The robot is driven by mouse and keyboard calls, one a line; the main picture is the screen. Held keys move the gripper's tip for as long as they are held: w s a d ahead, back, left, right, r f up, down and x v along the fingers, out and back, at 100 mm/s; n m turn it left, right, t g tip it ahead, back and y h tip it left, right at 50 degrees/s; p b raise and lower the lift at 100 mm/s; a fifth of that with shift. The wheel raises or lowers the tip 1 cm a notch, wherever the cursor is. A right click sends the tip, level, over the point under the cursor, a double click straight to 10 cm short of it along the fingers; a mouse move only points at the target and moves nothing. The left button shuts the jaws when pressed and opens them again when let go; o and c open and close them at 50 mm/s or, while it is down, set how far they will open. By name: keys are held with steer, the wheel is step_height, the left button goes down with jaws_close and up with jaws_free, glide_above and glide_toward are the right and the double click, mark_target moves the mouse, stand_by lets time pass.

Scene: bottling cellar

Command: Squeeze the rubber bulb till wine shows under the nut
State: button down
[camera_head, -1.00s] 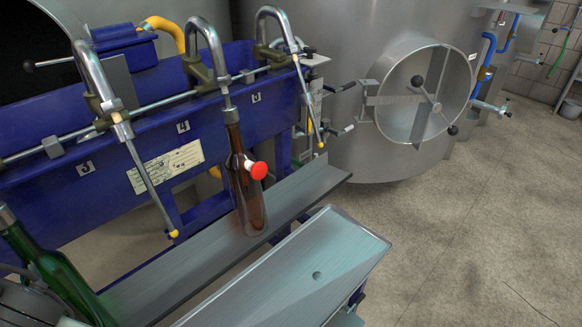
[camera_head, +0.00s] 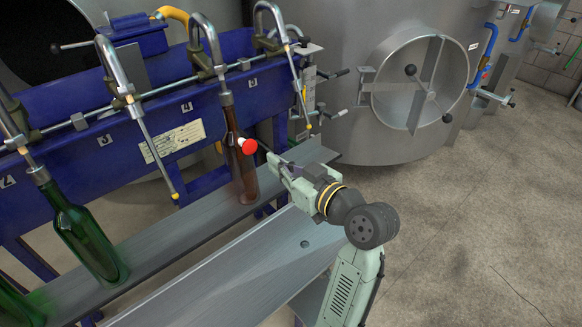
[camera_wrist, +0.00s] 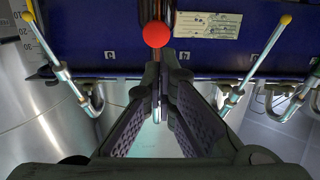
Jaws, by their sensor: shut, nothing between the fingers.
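A red rubber bulb (camera_head: 249,146) with a white collar sits on the side of a brown bottle (camera_head: 243,180). The bottle stands upright on the metal shelf beneath a filling spout (camera_head: 226,98). The nut is too small to make out, and I cannot tell whether wine shows under it. My gripper (camera_head: 268,156) is just right of the bulb, its fingers towards the bottle. In the wrist view the red bulb (camera_wrist: 156,34) lies just beyond the fingertips of my gripper (camera_wrist: 160,76). The fingers are together and empty, with the bulb apart from them.
Green bottles (camera_head: 88,240) stand at the left of the shelf (camera_head: 165,247). A blue filler trough (camera_head: 120,145) with hanging spouts runs behind. A metal board (camera_head: 225,280) lies in front. A steel tank (camera_head: 345,70) with a round hatch stands behind right. Floor at right is clear.

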mark_target(253, 149)
steer(key=shift+w+a+f, duration=0.3)
steer(key=shift+w+a, duration=0.1)
steer(key=shift+w, duration=0.3)
steer(key=shift+w+a+f, duration=0.25)
steer(key=shift+w+a, duration=0.1)
steer(key=shift+w, duration=0.3)
steer(key=shift+w+a+f, duration=0.3)
steer(key=shift+w+a, duration=0.1)
steer(key=shift+w, duration=0.3)
steer(key=shift+w+a, duration=0.1)
steer(key=shift+w, duration=0.05)
steer(key=shift+b+x, duration=0.3)
steer(key=shift+x, duration=1.9)
steer(key=shift+v, duration=1.05)
steer(key=shift+w+a, duration=0.15)
steer(key=shift+w, duration=0.05)
